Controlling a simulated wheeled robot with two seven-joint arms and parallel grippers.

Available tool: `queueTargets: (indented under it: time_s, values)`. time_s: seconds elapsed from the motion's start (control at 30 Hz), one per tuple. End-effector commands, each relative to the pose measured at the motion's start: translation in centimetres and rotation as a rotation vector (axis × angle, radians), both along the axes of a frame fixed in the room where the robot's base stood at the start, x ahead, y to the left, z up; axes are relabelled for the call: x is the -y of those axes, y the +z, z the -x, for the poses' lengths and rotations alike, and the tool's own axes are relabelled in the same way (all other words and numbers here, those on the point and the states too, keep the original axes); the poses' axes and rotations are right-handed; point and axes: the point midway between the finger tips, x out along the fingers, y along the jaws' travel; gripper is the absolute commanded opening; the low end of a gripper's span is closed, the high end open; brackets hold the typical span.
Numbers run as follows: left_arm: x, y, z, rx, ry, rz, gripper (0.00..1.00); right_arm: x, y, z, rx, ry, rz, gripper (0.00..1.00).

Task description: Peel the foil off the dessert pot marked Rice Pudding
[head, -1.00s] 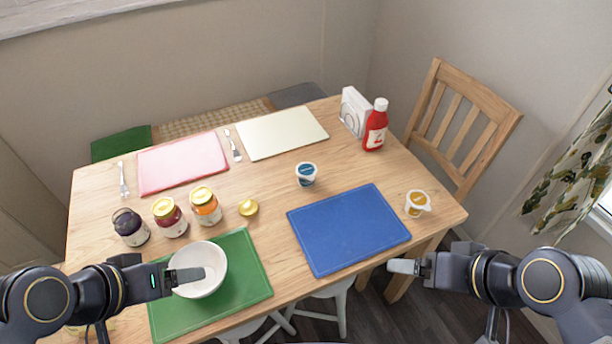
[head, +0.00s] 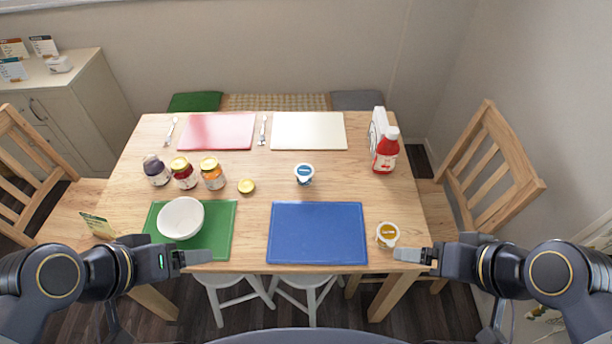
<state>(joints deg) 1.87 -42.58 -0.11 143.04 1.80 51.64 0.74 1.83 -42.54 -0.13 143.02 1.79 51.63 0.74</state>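Two small white dessert pots stand on the wooden table. One with a blue lid (head: 304,170) is near the middle, behind the blue mat. One with an orange-yellow lid (head: 388,231) is at the front right, beside the blue mat. The lid print is too small to read, so I cannot tell which says Rice Pudding. My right gripper (head: 411,256) is just in front and to the right of the orange-lidded pot, apparently not holding it. My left gripper (head: 195,258) is at the table's front edge by the green mat. Both are seen side-on, so finger gaps are hidden.
A white bowl (head: 181,218) sits on the green mat (head: 218,236). Several jars (head: 184,174) and a loose gold lid (head: 247,186) stand behind it. The blue mat (head: 317,233) is bare. A ketchup bottle (head: 386,152) stands back right. A chair (head: 490,170) flanks the right side.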

Motion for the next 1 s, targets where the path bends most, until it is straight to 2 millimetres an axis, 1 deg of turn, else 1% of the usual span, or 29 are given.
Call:
queueTargets:
  time_s: [0.17,0.27,0.37,0.47,0.57,0.77,0.8,0.87,0.9,0.97,1.0]
  values:
    - [0.0,-0.1,0.0,0.000,0.000,0.000,0.75,0.0,-0.1,0.0,0.000,0.000,0.000,0.88]
    - [0.0,-0.2,0.0,0.000,0.000,0.000,0.75,0.0,-0.1,0.0,-0.003,-0.001,-0.002,0.78]
    - [0.0,-0.8,0.0,0.000,0.000,0.000,0.75,-0.1,-0.3,-0.7,-0.020,-0.018,-0.026,0.77]
    - [0.0,-2.1,0.0,0.000,0.000,0.000,0.75,-0.3,-0.6,-2.2,-0.063,-0.057,-0.081,0.77]
    - [0.0,-3.8,0.0,0.000,0.000,0.000,0.75,-0.7,-1.2,-4.9,-0.131,-0.120,-0.168,0.77]
    - [0.0,-7.5,0.0,0.000,0.000,0.000,0.75,-2.1,-3.0,-12.0,-0.301,-0.276,-0.382,0.77]
    - [0.0,-8.2,0.0,0.000,0.000,0.000,0.75,-2.5,-3.6,-13.5,-0.337,-0.307,-0.425,0.77]
    - [0.0,-9.3,0.0,0.000,0.000,0.000,0.75,-3.0,-4.6,-15.8,-0.393,-0.354,-0.491,0.77]
    - [0.0,-10.0,0.0,0.000,0.000,0.000,0.75,-3.4,-5.4,-17.3,-0.434,-0.386,-0.534,0.77]
    - [0.0,-11.1,0.0,0.000,0.000,0.000,0.75,-4.0,-6.8,-19.6,-0.494,-0.435,-0.598,0.77]
    - [0.0,-11.8,0.0,0.000,0.000,0.000,0.75,-4.4,-7.7,-21.2,-0.533,-0.466,-0.641,0.77]
